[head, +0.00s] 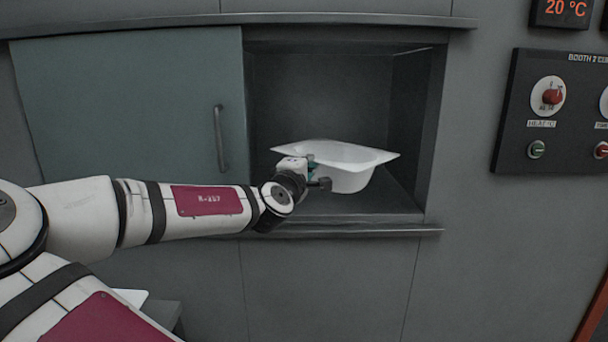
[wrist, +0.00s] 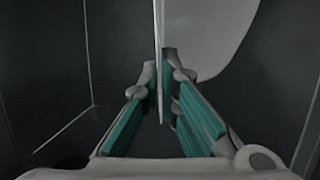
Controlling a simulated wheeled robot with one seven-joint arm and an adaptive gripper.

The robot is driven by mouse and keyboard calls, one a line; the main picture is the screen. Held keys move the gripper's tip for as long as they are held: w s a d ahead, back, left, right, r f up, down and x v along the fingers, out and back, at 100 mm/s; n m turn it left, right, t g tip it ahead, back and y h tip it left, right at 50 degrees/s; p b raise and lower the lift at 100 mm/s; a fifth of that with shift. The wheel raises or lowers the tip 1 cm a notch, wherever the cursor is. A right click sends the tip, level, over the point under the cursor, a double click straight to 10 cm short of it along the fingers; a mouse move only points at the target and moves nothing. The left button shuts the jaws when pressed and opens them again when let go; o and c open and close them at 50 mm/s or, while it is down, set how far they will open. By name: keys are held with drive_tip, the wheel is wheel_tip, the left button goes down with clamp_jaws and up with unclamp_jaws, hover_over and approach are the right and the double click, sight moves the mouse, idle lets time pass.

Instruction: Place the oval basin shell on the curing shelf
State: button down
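The white basin shell (head: 352,180) has a wide flat rim and a rounded bowl. It is at the opening of the curing shelf, a dark recess with a bare floor (head: 400,202). My gripper (head: 315,170) is at the left front of the shell, at its rim. In the wrist view, the fingers of my gripper (wrist: 160,75) close on both sides of the thin rim, with the shell's white bowl (wrist: 208,35) to the right. The shell is roughly level. I cannot tell whether its underside touches the shelf floor. My gripper partly hides the near left rim.
A grey-green door panel (head: 130,105) with a vertical handle (head: 218,138) covers the wall left of the opening. The recess has a side wall (head: 412,120) close to the shell's right. A front ledge (head: 350,231) runs below. A control panel (head: 550,110) hangs at right.

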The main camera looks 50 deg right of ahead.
sight(302, 155)
drive_tip(key=w+d, duration=0.2)
drive_tip(key=w+d+b, duration=0.1)
drive_tip(key=w+d, duration=0.3)
drive_tip(key=w, duration=0.1)
drive_tip(key=shift+w+d+f+b, duration=0.1)
drive_tip(key=shift+d+f+b, duration=0.05)
drive_tip(key=shift+f+b, duration=0.2)
wheel_tip(302, 155, down, 4)
drive_tip(key=shift+r+b, duration=0.2)
drive_tip(key=shift+b, duration=0.45)
drive_tip(key=c, duration=1.8)
unclamp_jaws()
drive_tip(key=shift+f, duration=0.1)
